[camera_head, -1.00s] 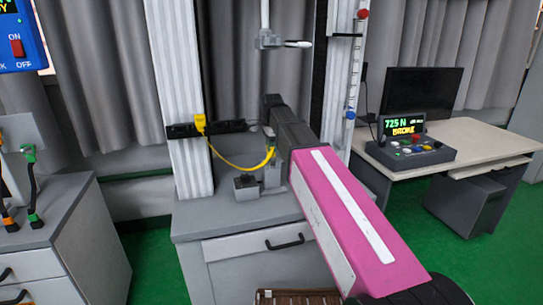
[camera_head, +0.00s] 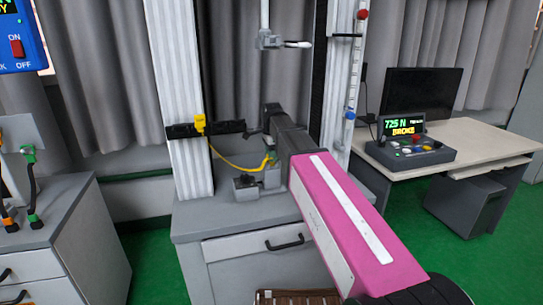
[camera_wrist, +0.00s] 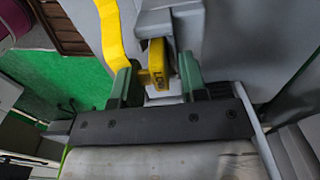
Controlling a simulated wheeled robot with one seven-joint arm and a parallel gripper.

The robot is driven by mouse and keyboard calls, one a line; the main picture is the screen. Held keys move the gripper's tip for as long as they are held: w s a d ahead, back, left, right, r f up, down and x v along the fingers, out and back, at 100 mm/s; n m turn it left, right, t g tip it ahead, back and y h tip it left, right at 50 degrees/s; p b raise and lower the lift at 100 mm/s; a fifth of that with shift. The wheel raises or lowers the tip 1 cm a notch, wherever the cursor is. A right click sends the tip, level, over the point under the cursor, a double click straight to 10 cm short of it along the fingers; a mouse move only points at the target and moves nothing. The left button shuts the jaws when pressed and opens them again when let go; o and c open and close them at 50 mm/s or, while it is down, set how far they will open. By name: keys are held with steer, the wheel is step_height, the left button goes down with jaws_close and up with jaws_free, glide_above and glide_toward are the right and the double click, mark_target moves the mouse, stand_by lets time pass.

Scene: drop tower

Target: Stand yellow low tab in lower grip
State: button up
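The yellow low tab (camera_wrist: 158,62), lettered LOW, sits between the two greenish fingers of my gripper (camera_wrist: 160,80) in the wrist view. In the head view, my gripper (camera_head: 270,150) is at the lower grip (camera_head: 272,180) on the tower base, and the tab is mostly hidden there.
The yellow lead (camera_head: 236,164) hangs from a yellow plug (camera_head: 200,123) on the left column. The upper grip (camera_head: 268,40) hangs above. A console (camera_head: 410,145) reading BROKE stands on the right desk.

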step_height(320, 180, up, 12)
stand_by(0.5)
steer(key=shift+s+f, duration=0.1)
steer(key=shift+f, duration=0.05)
